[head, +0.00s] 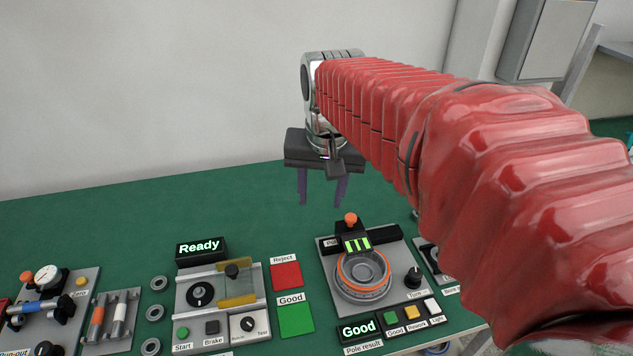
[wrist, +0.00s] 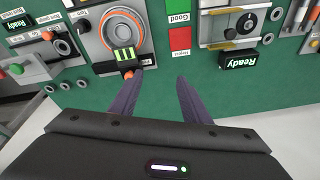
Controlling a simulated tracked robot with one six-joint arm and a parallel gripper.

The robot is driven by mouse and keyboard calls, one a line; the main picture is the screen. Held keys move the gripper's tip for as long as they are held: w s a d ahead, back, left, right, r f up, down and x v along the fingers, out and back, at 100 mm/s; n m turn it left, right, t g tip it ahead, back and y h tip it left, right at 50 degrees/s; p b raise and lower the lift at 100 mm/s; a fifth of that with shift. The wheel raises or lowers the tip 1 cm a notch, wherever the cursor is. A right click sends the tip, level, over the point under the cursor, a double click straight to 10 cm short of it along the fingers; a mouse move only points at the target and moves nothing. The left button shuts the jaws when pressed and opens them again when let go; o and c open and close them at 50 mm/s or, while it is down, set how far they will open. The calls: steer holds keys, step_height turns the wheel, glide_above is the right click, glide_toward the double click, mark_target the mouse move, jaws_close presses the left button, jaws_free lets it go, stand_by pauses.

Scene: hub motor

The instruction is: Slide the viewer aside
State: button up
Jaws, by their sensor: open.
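The viewer (head: 356,243) is a dark plate with lit green bars and an orange knob (head: 351,218) at its back. It lies over the back part of the round grey part with an orange ring (head: 362,287), on the pole station. In the wrist view the viewer (wrist: 124,55) is upper left, its knob partly hidden by the left finger. My gripper (head: 322,196) is open and empty, with purple fingers pointing down, above the bench behind the station. The gripper (wrist: 158,82) also shows in the wrist view, its left finger overlapping the knob; contact cannot be told.
The green bench (head: 110,220) is clear at the back. Left of the pole station are red (head: 286,276) and green (head: 295,320) pads, then a station with a Ready display (head: 200,248). A Good display (head: 359,330) and buttons sit in front. My arm hides the right side.

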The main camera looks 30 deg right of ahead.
mark_target(351, 216)
steer(key=w+d+f+m+g, duration=0.1)
steer(key=w+d+m, duration=0.1)
steer(key=d, duration=0.4)
steer(key=w+d+f+m+g, duration=0.1)
steer(key=w+d+f+m, duration=0.1)
steer(key=d, duration=0.4)
steer(key=w+m, duration=0.1)
steer(key=w, duration=0.1)
steer(key=shift+w+d+m+g+y, duration=0.3)
steer(key=shift+w+d, duration=0.05)
steer(key=shift+f, duration=0.15)
step_height(351, 216, down, 14)
steer(key=shift+r, duration=0.2)
jaws_close()
stand_by(0.3)
